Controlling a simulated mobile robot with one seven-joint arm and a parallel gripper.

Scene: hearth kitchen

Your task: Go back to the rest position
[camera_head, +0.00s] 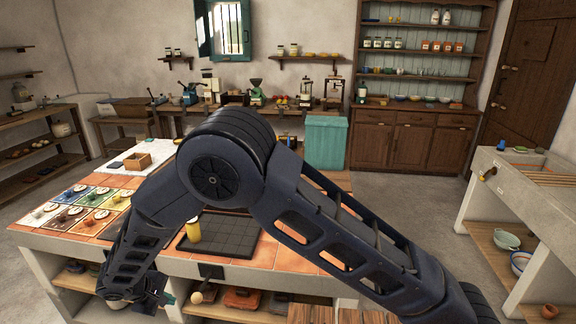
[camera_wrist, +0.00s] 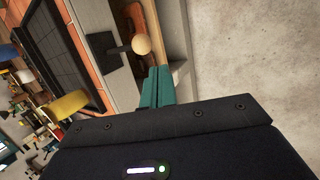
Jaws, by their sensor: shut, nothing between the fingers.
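My gripper (camera_head: 166,298) hangs low at the front of the tiled island, at the end of my bent arm. In the wrist view its teal fingers (camera_wrist: 158,88) are together with nothing between them. A pale round knob (camera_wrist: 142,44) on a dark mount lies just beyond the fingertips in that view. In the head view the knob (camera_head: 197,297) is to the right of my gripper, below the countertop edge. I cannot tell whether the fingers touch anything. Part of my gripper is hidden behind my wrist.
The island's orange tile top (camera_head: 290,262) holds a dark gridded tray (camera_head: 235,242), a yellow cylinder (camera_head: 193,231), several coloured cards (camera_head: 75,212) and a wooden box (camera_head: 137,162). Shelves are below the top. A sink counter (camera_head: 520,170) stands at right. The floor (camera_head: 405,195) between them is clear.

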